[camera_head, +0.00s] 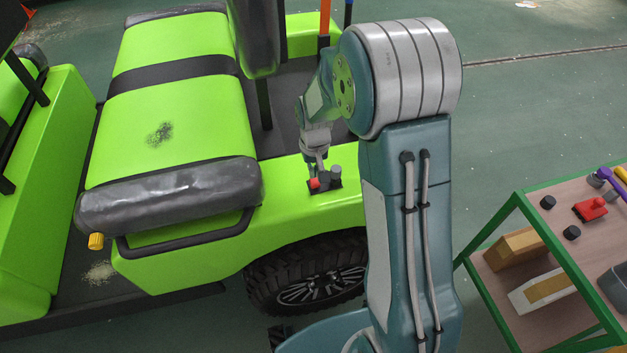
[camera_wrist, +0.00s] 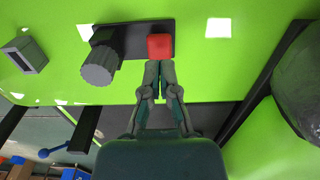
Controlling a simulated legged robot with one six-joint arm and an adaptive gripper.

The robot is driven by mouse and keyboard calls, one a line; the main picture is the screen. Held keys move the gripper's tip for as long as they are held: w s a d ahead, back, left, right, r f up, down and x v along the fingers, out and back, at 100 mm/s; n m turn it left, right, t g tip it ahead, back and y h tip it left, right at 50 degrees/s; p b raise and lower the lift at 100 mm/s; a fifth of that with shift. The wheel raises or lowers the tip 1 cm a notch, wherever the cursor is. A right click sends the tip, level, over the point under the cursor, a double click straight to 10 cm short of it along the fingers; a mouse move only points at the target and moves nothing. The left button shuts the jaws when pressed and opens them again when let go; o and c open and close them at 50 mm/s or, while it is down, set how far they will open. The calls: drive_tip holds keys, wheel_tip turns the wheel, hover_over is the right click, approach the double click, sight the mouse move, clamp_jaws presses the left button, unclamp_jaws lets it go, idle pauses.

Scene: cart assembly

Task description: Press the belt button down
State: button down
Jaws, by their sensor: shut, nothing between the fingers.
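The belt button looks to be the red button (camera_head: 314,183) on a small dark panel (camera_head: 333,184) on the green cart's side, above the wheel. In the wrist view the red button (camera_wrist: 159,46) sits at the right end of the dark panel, beside a grey ribbed knob (camera_wrist: 100,65). My gripper (camera_head: 318,166) is shut and empty, just above the button in the head view. In the wrist view its fingertips (camera_wrist: 159,64) are right at the button's lower edge. I cannot tell whether they touch it or whether it is pressed.
The green cart (camera_head: 190,110) has a seat with a black cushion edge (camera_head: 170,195) left of the panel. A grey socket-like part (camera_wrist: 25,55) lies left of the knob. A green-framed shelf (camera_head: 535,205) with tools and blocks stands at the right, with open floor behind it.

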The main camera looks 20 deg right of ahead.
sight(314, 182)
drive_tip(key=shift+f, duration=1.7)
idle(1.8)
drive_tip(key=shift+r, duration=4.05)
drive_tip(key=shift+r, duration=0.15)
drive_tip(key=s+r+t, duration=0.3)
drive_tip(key=s+r, duration=0.6)
drive_tip(key=r, duration=0.4)
drive_tip(key=s+r+t, duration=0.1)
drive_tip(key=s+r, duration=0.1)
drive_tip(key=s, duration=0.5)
drive_tip(key=s+r+t, duration=0.1)
drive_tip(key=s+r, duration=0.2)
drive_tip(key=s, duration=0.4)
drive_tip(key=shift+r+t, duration=0.3)
